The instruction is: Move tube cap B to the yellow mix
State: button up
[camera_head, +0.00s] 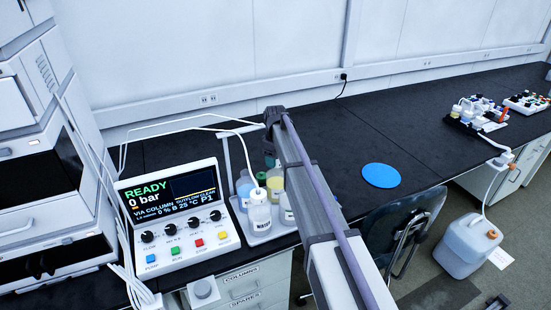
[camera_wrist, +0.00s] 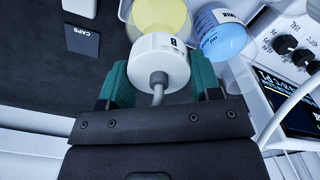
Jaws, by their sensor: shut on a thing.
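My gripper (camera_wrist: 162,76) has teal fingers closed on the sides of a white cap (camera_wrist: 157,58) marked B, with a grey fitting and a pale tube. In the wrist view, the yellow mix (camera_wrist: 160,14) shows at the top edge, just past the cap. The cap overlaps its lower side, and I cannot tell if they touch. A blue bottle (camera_wrist: 222,38) with a white MIX label stands to its right. In the head view, the yellow mix (camera_head: 275,183) is partly hidden by my arm and the bottle in front; my gripper is mostly hidden there.
A capped white bottle (camera_head: 260,213) stands in front of the yellow mix in the head view, by the pump panel (camera_head: 180,220). A dark CAPS plate (camera_wrist: 82,42) lies at the left of the wrist view. A blue disc (camera_head: 381,175) lies on the mostly clear bench. Thin tubes arch over the panel.

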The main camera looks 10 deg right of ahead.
jog(key=shift+f+b, duration=0.45)
jog(key=shift+f, duration=0.15)
jog(key=shift+f+b, duration=0.45)
jog(key=o, duration=1.3)
jog(key=shift+c, duration=0.2)
